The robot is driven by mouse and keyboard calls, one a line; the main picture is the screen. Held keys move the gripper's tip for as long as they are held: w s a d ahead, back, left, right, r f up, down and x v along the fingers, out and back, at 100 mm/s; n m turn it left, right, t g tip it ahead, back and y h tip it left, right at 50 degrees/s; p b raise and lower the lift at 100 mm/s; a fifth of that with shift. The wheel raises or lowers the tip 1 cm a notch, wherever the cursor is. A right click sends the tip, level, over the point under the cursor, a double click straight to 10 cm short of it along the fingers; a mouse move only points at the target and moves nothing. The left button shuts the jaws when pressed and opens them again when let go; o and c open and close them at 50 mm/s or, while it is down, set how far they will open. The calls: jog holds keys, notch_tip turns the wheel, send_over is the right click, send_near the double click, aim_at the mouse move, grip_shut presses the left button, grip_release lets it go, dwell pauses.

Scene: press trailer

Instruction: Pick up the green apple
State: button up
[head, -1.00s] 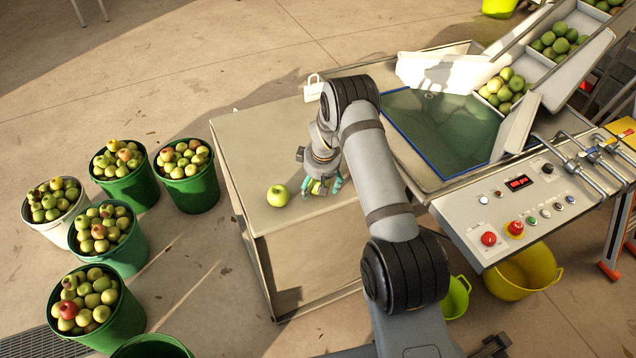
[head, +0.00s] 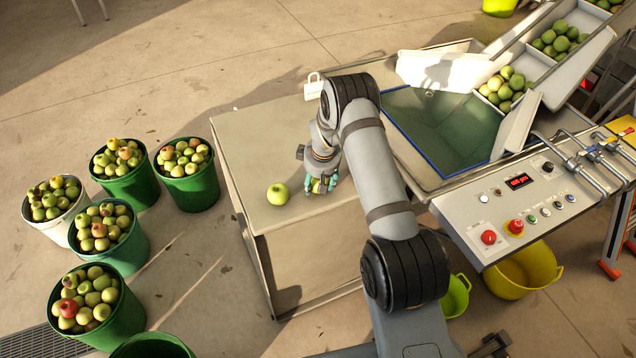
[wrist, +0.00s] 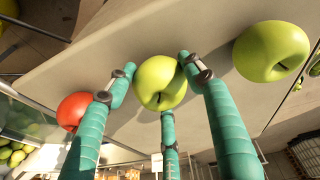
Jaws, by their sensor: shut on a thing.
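A green apple (wrist: 160,83) sits between the teal fingers of my gripper (wrist: 158,92) in the wrist view. The fingers are shut on it from the sides and from below in the picture. In the head view my gripper (head: 320,184) is low over the table top (head: 250,135), and its fingers mostly hide the held apple. I cannot tell whether that apple still touches the table. A second green apple (head: 278,194) rests on the table to the left of my gripper; it also shows at the right in the wrist view (wrist: 271,51).
A red apple (wrist: 74,110) is partly behind a finger in the wrist view; my arm hides it in the head view. A sunken green-bottomed tray (head: 440,125) and a control panel (head: 525,205) lie to the right. Buckets of apples (head: 187,185) stand on the floor at left.

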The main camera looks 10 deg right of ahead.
jog(key=shift+c, duration=0.3)
jog(key=shift+r+b, duration=0.3)
jog(key=shift+r, duration=0.25)
notch_tip(320, 180, up, 2)
jog(key=shift+w+r+b, duration=0.1)
jog(key=shift+r+b, duration=0.05)
jog(key=shift+b, duration=0.4)
jog(key=s+d+r+b, duration=0.3)
jog(key=d+r, duration=0.4)
jog(key=d, duration=0.4)
jog(key=shift+s+r, duration=0.35)
jog(key=shift+s, duration=0.1)
jog(key=shift+d, duration=0.1)
